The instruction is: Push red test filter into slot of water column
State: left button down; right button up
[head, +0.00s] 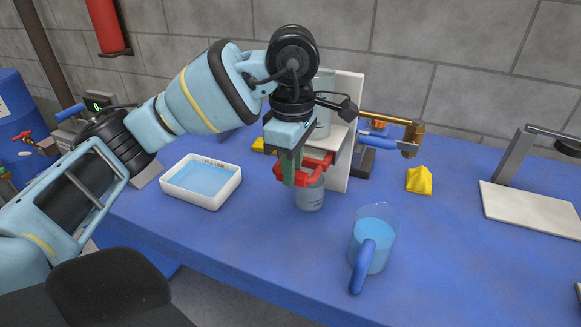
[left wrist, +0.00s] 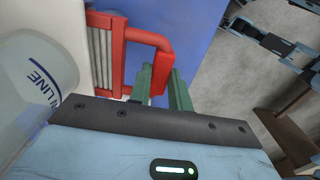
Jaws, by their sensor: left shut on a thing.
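My left gripper (head: 290,172) is shut on the handle of the red test filter (head: 318,166), at the front of the water column (head: 348,120), a white upright panel with a clear tube. In the left wrist view, the green fingers of my left gripper (left wrist: 165,88) close on the red handle. The red filter (left wrist: 134,36) there shows its frame and grey ribbed insert beside a white surface. How deep it sits in the slot cannot be told. A clear beaker (head: 311,193) stands just below the filter. My right gripper is not in view.
A white tray of water (head: 201,182) stands at the left. A blue-handled jug (head: 372,240) stands near the front edge. A yellow cloth (head: 419,180) and a stand with a white base (head: 530,211) are at the right. Blue table between them is clear.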

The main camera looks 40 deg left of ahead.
pick_arm(q)
jog(key=shift+w+a, duration=0.15)
jog(key=shift+w, duration=0.6)
jog(key=c, duration=1.2)
grip_release()
notch_tip(320, 180, up, 8)
jog(key=p, duration=0.2)
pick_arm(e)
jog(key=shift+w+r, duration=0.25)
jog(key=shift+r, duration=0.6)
pick_arm(q)
jog(key=shift+f, duration=0.1)
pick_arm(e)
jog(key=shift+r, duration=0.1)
